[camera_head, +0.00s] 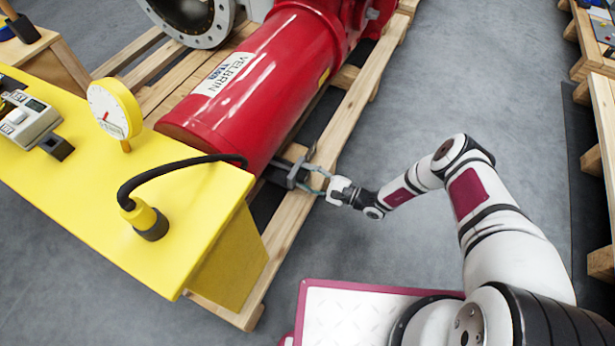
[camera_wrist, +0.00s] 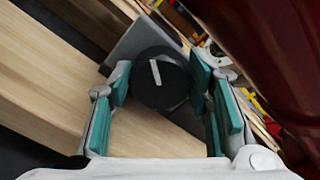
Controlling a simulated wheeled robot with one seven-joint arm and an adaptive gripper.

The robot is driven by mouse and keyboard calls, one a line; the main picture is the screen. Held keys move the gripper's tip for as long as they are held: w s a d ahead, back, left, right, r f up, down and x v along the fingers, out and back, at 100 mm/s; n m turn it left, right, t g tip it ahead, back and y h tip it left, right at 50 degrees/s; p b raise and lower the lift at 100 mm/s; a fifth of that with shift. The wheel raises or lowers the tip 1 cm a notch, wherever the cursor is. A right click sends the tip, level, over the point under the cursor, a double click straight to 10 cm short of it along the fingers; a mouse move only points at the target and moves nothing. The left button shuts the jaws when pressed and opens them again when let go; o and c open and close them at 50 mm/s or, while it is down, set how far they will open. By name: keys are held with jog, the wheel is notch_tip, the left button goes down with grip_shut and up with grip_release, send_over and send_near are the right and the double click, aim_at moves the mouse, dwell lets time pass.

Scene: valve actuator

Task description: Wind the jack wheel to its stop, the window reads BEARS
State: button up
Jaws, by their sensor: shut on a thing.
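The jack wheel (camera_wrist: 172,94) is a round black knob with a white bar mark on its face, seen in the wrist view. The white mark points nearly up, with a slight tilt. My gripper (camera_wrist: 160,86) has its teal pads on the left and right sides of the wheel and is shut on it. In the head view my gripper (camera_head: 314,184) is at a dark grey block (camera_head: 284,172) beside the red cylinder's lower end, above the pallet. The gripper hides the wheel there. I cannot make out the window or its reading in either view.
The red actuator cylinder (camera_head: 262,85) lies on a wooden pallet (camera_head: 345,130). A yellow bench (camera_head: 90,220) with a dial gauge (camera_head: 115,107) and a black cable (camera_head: 160,178) stands to the left. The grey floor (camera_head: 440,90) at the right is clear.

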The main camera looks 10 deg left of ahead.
jog(key=m, duration=0.4)
jog(key=shift+w+d, duration=0.1)
jog(key=m, duration=0.4)
jog(key=shift+w+m, duration=0.1)
jog(key=shift+m, duration=0.3)
jog(key=m, duration=0.3)
jog(key=shift+w, duration=0.1)
jog(key=shift+m, duration=2.2)
jog(key=shift+d, duration=0.1)
jog(key=o, duration=1.2)
jog(key=shift+c, duration=0.2)
jog(key=shift+w, duration=0.1)
